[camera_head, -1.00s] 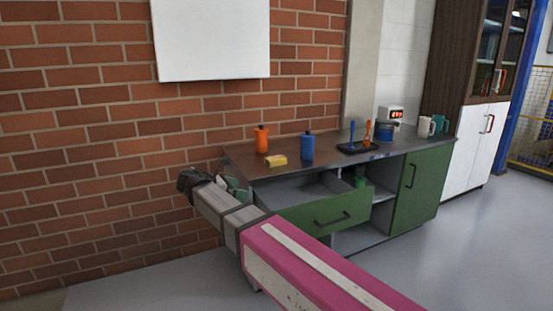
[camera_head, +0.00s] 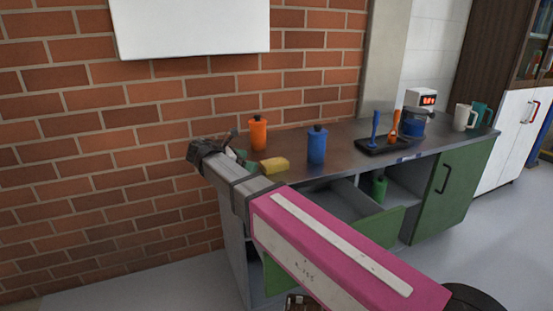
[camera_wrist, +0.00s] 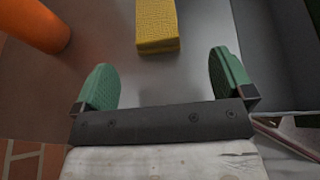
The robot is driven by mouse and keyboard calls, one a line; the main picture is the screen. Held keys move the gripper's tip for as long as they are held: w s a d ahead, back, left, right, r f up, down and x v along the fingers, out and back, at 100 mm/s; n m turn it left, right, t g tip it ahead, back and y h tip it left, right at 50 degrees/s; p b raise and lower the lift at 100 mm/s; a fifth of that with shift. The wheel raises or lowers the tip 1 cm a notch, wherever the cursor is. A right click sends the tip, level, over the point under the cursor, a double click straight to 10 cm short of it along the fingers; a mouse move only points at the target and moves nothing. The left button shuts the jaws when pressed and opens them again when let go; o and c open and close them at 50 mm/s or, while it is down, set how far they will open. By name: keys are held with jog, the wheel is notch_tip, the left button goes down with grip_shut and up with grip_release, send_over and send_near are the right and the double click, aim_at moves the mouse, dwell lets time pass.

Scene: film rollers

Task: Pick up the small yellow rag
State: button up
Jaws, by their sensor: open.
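The small yellow rag (camera_head: 268,165) lies on the left part of the dark countertop. It looks like a folded, textured block. In the wrist view the rag (camera_wrist: 157,26) is at the top middle, ahead of my gripper (camera_wrist: 165,82), a little beyond the fingertips and between their lines. My gripper's two green fingers are spread apart with nothing between them. In the head view my gripper (camera_head: 236,157) is just left of the rag, partly hidden by the wrist.
An orange bottle (camera_head: 258,134) stands behind the rag; in the wrist view it is at upper left. A blue bottle (camera_head: 317,146) stands to the right. A black tray (camera_head: 384,148) with tools is further right. An open drawer (camera_head: 345,205) sticks out below the countertop (camera_head: 345,163).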

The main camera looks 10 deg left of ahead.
aim_at(273, 161)
jog(key=shift+w+d, duration=0.1)
jog(key=shift+w, duration=0.15)
jog(key=x, duration=0.5)
jog(key=shift+w+d, duration=0.15)
jog(key=shift+w, duration=0.05)
jog(key=shift+w+r+x, duration=0.15)
jog(key=shift+r+x, duration=0.05)
jog(key=shift+x, duration=1.1)
jog(key=shift+w+r+x, duration=0.1)
jog(key=shift+r+x, duration=0.1)
jog(key=shift+x, duration=1.05)
jog(key=c, duration=1)
